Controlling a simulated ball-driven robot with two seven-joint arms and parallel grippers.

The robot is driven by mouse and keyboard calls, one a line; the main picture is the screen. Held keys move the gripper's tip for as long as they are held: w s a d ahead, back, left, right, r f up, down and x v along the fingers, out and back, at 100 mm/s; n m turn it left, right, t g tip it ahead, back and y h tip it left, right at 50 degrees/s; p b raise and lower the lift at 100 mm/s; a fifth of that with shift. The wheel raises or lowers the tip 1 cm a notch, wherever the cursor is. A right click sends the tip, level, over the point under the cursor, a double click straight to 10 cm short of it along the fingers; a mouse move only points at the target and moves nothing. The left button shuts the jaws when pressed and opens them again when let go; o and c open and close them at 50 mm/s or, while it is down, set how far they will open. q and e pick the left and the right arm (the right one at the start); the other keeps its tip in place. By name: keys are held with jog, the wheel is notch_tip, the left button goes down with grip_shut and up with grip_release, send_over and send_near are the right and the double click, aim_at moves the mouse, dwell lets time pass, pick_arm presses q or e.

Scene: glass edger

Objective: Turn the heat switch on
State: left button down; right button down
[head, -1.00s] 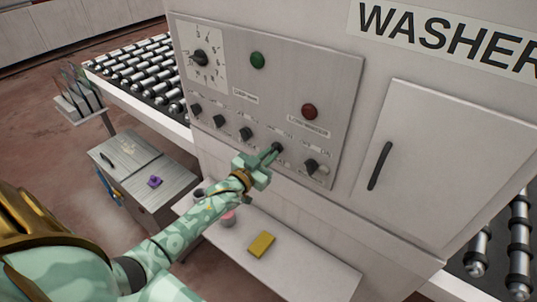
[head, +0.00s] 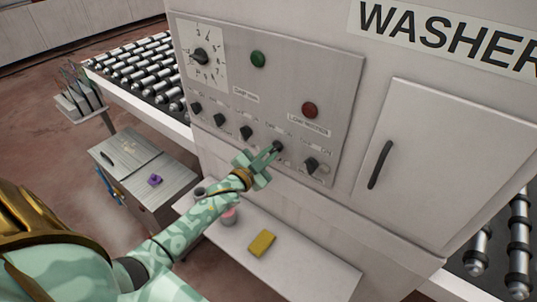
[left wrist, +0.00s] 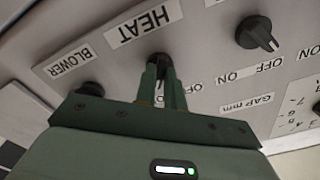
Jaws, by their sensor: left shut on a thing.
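The heat switch (left wrist: 158,58) is a dark knob beside the HEAT label (left wrist: 140,27), upside down in the left wrist view. In the head view it is the fourth knob (head: 278,147) in the lower row of the washer's control panel (head: 285,75). My left gripper (left wrist: 165,82) is shut on this knob, one finger on each side. In the head view the left gripper (head: 270,154) reaches it from the lower left. The fingers partly hide the knob, so I cannot tell which way it points. My right gripper is not in view.
Another dark knob (head: 312,166) is close on the right, and a third knob (head: 246,133) on the left. A green button (head: 258,60) and a red button (head: 309,110) sit higher. Below is a shelf (head: 310,268) with a yellow block (head: 262,243).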

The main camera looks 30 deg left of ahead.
pick_arm(q)
jog(key=c, duration=1.5)
grip_release()
jog(key=shift+s, duration=0.1)
jog(key=s, duration=1)
jog(key=s+a, duration=0.1)
jog(key=s, duration=0.5)
jog(key=shift+a+b, duration=0.1)
jog(key=shift+b, duration=0.2)
jog(key=shift+f, duration=0.1)
